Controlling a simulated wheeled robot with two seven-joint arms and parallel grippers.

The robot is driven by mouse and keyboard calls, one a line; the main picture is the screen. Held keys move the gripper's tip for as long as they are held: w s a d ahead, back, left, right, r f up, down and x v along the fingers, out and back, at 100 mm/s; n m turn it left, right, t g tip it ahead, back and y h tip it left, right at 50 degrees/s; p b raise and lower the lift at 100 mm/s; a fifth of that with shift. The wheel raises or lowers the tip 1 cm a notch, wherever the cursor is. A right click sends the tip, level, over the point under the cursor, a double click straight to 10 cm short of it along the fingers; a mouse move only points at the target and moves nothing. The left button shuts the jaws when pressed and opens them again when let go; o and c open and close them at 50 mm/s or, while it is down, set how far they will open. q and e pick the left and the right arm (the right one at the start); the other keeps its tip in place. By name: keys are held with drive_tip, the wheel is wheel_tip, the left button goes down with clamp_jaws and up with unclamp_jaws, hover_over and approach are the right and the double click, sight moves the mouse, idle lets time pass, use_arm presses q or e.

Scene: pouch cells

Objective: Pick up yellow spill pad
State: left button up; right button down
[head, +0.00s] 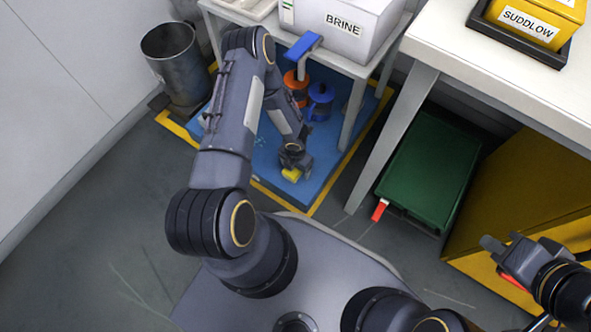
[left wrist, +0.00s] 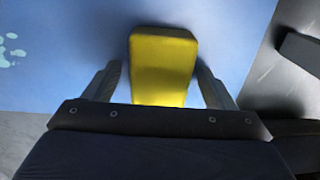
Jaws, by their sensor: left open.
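The yellow spill pad (head: 291,174) lies on the blue mat (head: 264,171) near the mat's front edge. In the left wrist view the yellow spill pad (left wrist: 163,62) sits between the two fingers, with a gap on each side. My left gripper (head: 295,163) is reaching down over the pad and partly hides it; in the left wrist view my left gripper (left wrist: 163,88) is open around it. My right gripper (head: 505,253) is at the right, far from the pad; whether its jaws are apart is hard to tell.
A metal bin (head: 177,62) is at the left. A green crate (head: 432,165) and a yellow cabinet (head: 535,185) are at the right.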

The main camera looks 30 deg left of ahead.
use_arm(q)
drive_tip(key=shift+r, duration=0.1)
drive_tip(key=shift+c, duration=0.2)
drive_tip(key=c, duration=1)
drive_tip(key=shift+r+p, duration=0.3)
drive_tip(key=shift+r, duration=0.2)
wheel_tip(320, 180, up, 3)
drive_tip(key=shift+w+f+p, duration=0.1)
drive_tip(key=shift+f+p, duration=0.1)
drive_tip(key=shift+p, duration=0.4)
drive_tip(key=shift+s+a+r, duration=0.5)
drive_tip(key=shift+s+r, duration=1.05)
drive_tip(key=shift+s, duration=0.75)
drive_tip(key=shift+s+a+r, duration=0.55)
drive_tip(key=shift+s+r, duration=1.05)
drive_tip(key=shift+s, duration=0.7)
drive_tip(key=shift+s+a+r, duration=0.5)
drive_tip(key=shift+s+r, duration=1.05)
drive_tip(key=shift+s, duration=0.75)
